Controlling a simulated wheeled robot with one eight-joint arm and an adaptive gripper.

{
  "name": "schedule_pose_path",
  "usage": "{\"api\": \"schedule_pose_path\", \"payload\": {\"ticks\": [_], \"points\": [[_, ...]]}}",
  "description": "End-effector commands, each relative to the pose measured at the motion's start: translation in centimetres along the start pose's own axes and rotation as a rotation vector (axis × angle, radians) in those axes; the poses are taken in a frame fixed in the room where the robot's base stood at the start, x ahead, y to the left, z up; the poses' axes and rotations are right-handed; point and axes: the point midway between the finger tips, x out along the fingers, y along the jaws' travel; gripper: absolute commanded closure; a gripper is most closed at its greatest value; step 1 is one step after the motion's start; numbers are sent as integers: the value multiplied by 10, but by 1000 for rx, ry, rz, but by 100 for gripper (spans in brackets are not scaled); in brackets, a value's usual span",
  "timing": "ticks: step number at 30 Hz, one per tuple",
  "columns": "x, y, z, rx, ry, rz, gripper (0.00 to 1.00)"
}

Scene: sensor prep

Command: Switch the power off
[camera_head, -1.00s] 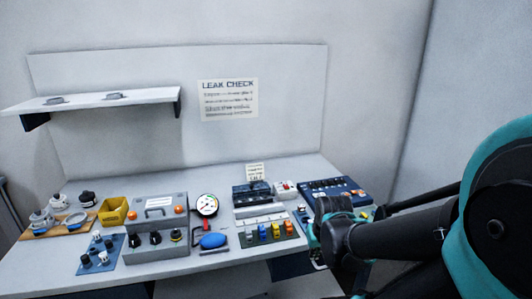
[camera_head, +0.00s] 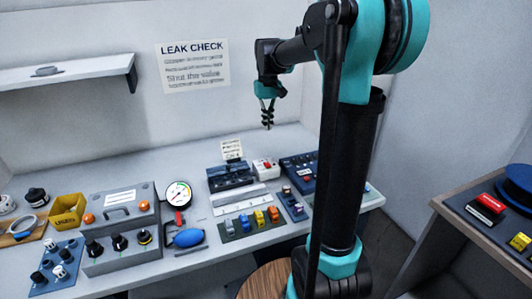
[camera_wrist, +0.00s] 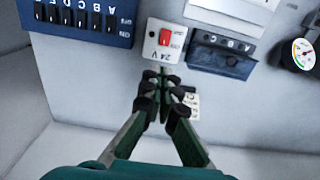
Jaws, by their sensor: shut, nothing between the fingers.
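A small white box with a red rocker switch, marked 24 V, stands at the back of the bench (camera_head: 266,167). In the wrist view the red rocker (camera_wrist: 165,37) is plain, with ON and OFF lettering on the box beside it. My gripper (camera_head: 267,126) points down above the back of the bench, clear of the box. In the wrist view my gripper (camera_wrist: 166,76) is shut and empty, its tips just below the box in the picture. I cannot tell the rocker's position for sure.
A blue panel of lettered switches (camera_wrist: 82,18) flanks the white box. A dark device with a card (camera_head: 231,178) stands on its other side. A gauge (camera_head: 178,193), grey case (camera_head: 122,214) and yellow bin (camera_head: 67,209) are further left. The back wall is close behind.

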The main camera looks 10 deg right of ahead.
Motion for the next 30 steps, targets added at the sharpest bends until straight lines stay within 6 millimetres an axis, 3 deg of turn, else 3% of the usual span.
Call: {"api": "schedule_pose_path", "payload": {"ticks": [14, 30], "points": [[8, 0, 0, 0, -1, 0, 100], [104, 0, 0, 0, -1, 0, 100]]}}
